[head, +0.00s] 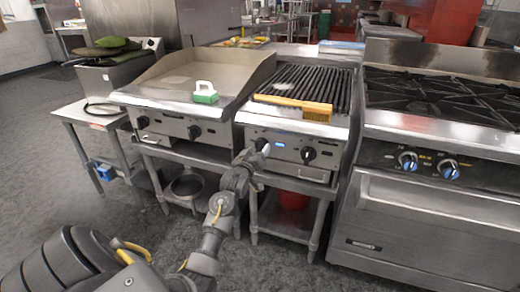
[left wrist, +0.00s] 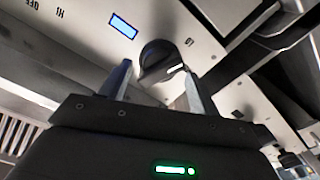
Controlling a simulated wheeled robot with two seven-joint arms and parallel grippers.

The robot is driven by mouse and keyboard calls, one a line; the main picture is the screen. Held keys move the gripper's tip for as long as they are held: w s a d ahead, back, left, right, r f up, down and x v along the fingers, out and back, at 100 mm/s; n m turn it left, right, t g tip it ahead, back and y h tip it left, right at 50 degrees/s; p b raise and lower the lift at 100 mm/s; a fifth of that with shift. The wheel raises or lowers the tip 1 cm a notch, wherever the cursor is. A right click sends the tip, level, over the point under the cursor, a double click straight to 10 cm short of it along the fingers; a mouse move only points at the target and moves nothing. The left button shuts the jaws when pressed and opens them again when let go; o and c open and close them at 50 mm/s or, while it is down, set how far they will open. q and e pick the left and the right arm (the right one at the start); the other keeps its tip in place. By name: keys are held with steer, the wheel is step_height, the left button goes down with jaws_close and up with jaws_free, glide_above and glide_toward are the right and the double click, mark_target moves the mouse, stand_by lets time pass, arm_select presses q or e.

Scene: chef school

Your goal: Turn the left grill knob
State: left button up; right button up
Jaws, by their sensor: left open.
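The left grill knob (head: 262,145) is a round black knob on the steel front panel of the middle grill. It also shows in the left wrist view (left wrist: 158,60), with a pale mark on its edge. My left gripper (head: 247,157) is in front of this knob and partly covers it in the head view. In the left wrist view the gripper (left wrist: 157,72) is open, with one finger on each side of the knob. I cannot tell whether either finger touches it. The right grill knob (head: 309,155) is uncovered. My right gripper is not in view.
A small blue display (head: 280,144) sits between the two grill knobs. A wooden brush (head: 293,103) lies on the grill's front. A griddle (head: 190,80) with a green-and-white scrubber (head: 205,93) stands left, a stove (head: 445,100) right. The floor in front is mostly clear.

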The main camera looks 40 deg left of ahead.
mark_target(259, 150)
arm_select(q)
steer(key=x, duration=0.3)
steer(key=shift+w, duration=0.15)
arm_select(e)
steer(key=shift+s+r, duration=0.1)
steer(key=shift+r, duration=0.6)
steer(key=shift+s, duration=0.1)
arm_select(q)
steer(key=c, duration=0.7)
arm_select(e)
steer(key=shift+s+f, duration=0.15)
